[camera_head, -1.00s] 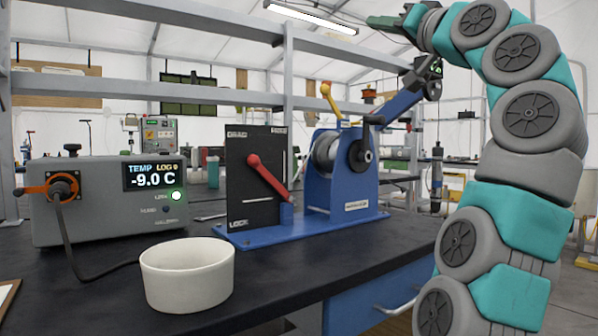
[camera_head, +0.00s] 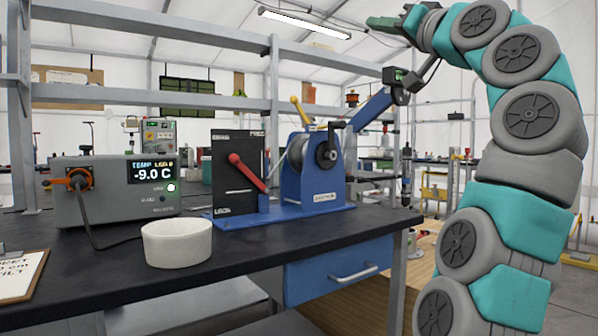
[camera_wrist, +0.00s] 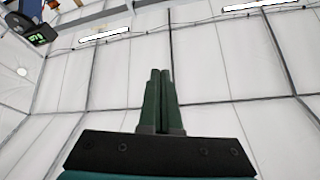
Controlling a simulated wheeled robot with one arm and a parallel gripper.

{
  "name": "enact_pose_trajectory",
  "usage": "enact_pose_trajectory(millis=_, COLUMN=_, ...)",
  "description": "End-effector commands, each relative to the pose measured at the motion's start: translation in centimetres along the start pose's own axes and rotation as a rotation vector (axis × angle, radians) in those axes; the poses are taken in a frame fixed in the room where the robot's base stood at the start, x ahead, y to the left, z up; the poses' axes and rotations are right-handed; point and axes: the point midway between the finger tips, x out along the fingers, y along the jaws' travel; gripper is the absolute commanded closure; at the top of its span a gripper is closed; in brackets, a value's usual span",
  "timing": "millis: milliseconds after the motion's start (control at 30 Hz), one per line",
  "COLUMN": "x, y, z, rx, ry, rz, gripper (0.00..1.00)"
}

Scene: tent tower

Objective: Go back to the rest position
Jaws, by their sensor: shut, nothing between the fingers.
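My gripper (camera_wrist: 160,75) shows in the wrist view with its two green fingers together and nothing between them. It points up toward the white tent roof. In the head view my grey and teal arm stands raised at the right, folded over at the top. My gripper (camera_head: 378,22) is there at the upper middle, high above the bench and clear of everything on it.
A black bench (camera_head: 330,232) carries a temperature box (camera_head: 115,205) reading -9.0 C, a white bowl (camera_head: 177,243), a clipboard (camera_head: 20,275) and a blue winch (camera_head: 310,180) with a red-lever panel (camera_head: 225,160). Floor shows right of the bench.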

Motion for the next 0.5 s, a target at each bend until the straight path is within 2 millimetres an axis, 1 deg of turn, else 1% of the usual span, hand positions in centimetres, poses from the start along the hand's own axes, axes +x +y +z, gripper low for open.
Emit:
enact_pose_trajectory(millis=267, x=0.6, y=0.8, z=1.7, rx=0.029, ry=-0.057, rz=0.013, gripper=1.00)
enact_pose_trajectory(millis=433, x=1.2, y=1.5, z=3.5, rx=0.053, ry=-0.112, rz=0.024, gripper=1.00)
enact_pose_trajectory(millis=500, x=1.5, y=1.9, z=4.5, rx=0.065, ry=-0.142, rz=0.031, gripper=1.00)
